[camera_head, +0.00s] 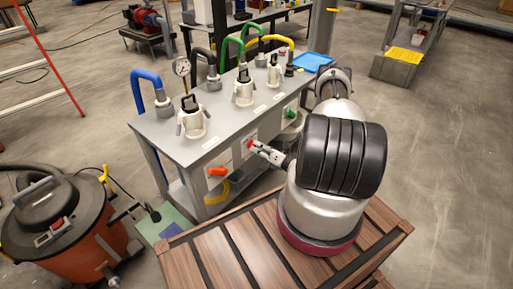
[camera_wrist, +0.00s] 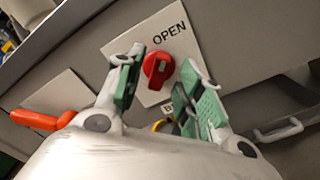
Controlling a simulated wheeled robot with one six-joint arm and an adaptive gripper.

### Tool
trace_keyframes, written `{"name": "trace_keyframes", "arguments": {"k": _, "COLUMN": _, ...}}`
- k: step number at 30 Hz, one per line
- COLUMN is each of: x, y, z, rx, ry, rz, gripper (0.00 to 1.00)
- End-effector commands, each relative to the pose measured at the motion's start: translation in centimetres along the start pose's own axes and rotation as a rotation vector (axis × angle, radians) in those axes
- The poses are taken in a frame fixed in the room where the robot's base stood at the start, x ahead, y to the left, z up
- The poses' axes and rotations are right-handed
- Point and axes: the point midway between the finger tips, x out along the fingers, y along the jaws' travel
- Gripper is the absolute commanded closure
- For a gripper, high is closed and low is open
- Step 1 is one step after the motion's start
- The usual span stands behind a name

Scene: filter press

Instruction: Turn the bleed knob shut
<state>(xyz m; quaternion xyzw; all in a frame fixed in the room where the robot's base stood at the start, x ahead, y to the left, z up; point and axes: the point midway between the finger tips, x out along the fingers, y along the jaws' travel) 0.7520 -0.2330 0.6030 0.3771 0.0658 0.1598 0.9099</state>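The bleed knob is a round red knob (camera_wrist: 157,70) with a raised grip, on a white plate (camera_wrist: 140,47) marked OPEN at its upper right. A lower label is mostly hidden by my right finger. The red knob also shows in the head view (camera_head: 250,143) on the front of the grey bench. My gripper (camera_wrist: 162,82) is open, its green-padded fingers left and right of the knob with visible gaps. It looks close in front of the knob; I cannot tell any contact. My gripper also shows in the head view (camera_head: 259,149).
An orange handle (camera_wrist: 42,119) sits left of the knob, also in the head view (camera_head: 218,171). A green knob (camera_head: 291,113) is to the right. A metal handle (camera_wrist: 278,131) is at lower right. An orange vacuum (camera_head: 65,225) stands left of the bench.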

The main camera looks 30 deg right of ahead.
Motion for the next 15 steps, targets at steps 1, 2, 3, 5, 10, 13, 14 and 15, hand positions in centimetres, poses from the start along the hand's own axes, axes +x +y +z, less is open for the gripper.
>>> {"name": "trace_keyframes", "arguments": {"k": 1, "x": 0.7, "y": 0.1, "z": 0.0, "rx": -0.001, "ry": 0.002, "rz": 0.002, "gripper": 0.62}}
{"name": "trace_keyframes", "arguments": {"k": 2, "x": 0.9, "y": 0.1, "z": 0.0, "rx": 0.0, "ry": 0.002, "rz": 0.002, "gripper": 0.62}}
{"name": "trace_keyframes", "arguments": {"k": 3, "x": 1.3, "y": 0.1, "z": 0.0, "rx": 0.0, "ry": 0.001, "rz": 0.001, "gripper": 0.62}}
{"name": "trace_keyframes", "arguments": {"k": 5, "x": 1.6, "y": 0.0, "z": 0.0, "rx": 0.0, "ry": 0.0, "rz": 0.001, "gripper": 0.62}}
{"name": "trace_keyframes", "arguments": {"k": 10, "x": 1.8, "y": 0.0, "z": 0.0, "rx": 0.0, "ry": 0.001, "rz": 0.0, "gripper": 0.62}}
{"name": "trace_keyframes", "arguments": {"k": 13, "x": 1.8, "y": 0.0, "z": 0.0, "rx": 0.0, "ry": 0.001, "rz": 0.0, "gripper": 0.62}}
{"name": "trace_keyframes", "arguments": {"k": 14, "x": 1.8, "y": 0.0, "z": 0.0, "rx": 0.0, "ry": 0.001, "rz": 0.0, "gripper": 0.66}}
{"name": "trace_keyframes", "arguments": {"k": 15, "x": 1.8, "y": 0.0, "z": 0.0, "rx": 0.0, "ry": 0.001, "rz": 0.0, "gripper": 0.73}}
